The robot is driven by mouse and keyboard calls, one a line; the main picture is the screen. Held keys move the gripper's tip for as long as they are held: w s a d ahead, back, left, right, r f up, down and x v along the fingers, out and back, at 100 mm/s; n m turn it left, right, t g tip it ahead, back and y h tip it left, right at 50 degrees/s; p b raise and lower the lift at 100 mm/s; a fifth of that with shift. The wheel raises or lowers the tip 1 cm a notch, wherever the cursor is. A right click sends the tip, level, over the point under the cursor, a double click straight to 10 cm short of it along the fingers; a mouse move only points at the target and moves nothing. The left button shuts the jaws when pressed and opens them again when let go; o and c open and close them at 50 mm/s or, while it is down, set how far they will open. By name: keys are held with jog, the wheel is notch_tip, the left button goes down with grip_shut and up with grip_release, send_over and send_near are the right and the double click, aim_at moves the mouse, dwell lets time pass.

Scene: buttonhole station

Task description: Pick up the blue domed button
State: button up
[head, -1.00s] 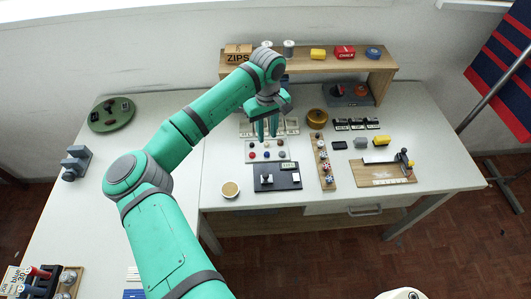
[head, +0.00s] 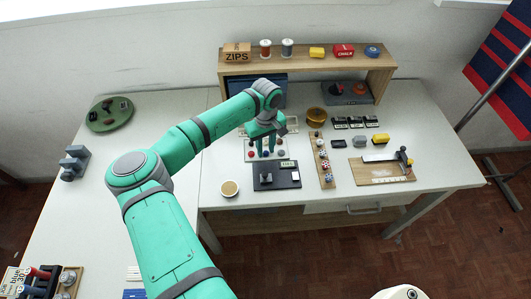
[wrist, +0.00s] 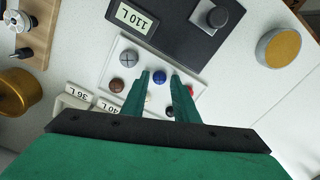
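The blue domed button (wrist: 159,77) lies on a white tray (wrist: 150,58) among other buttons. It also shows in the head view (head: 265,154), partly covered by my fingers. My gripper (wrist: 159,75) is open and points down, with one fingertip on each side of the blue button. I cannot tell how high the fingertips are above the tray. A grey button with a cross mark (wrist: 128,58) and a brown button (wrist: 117,85) lie to the left in the wrist view. A red button (wrist: 189,90) lies to the right, close to a finger.
A dark board (head: 278,176) with a grey block and a "110 L" label (wrist: 138,18) adjoins the tray. A round cup (head: 229,188) stands front left. A wooden strip with small items (head: 325,172) is to the right, and a shelf (head: 300,67) stands behind.

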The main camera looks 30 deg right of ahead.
jog(key=shift+s, duration=0.1)
grip_shut()
jog(key=shift+r, duration=0.1)
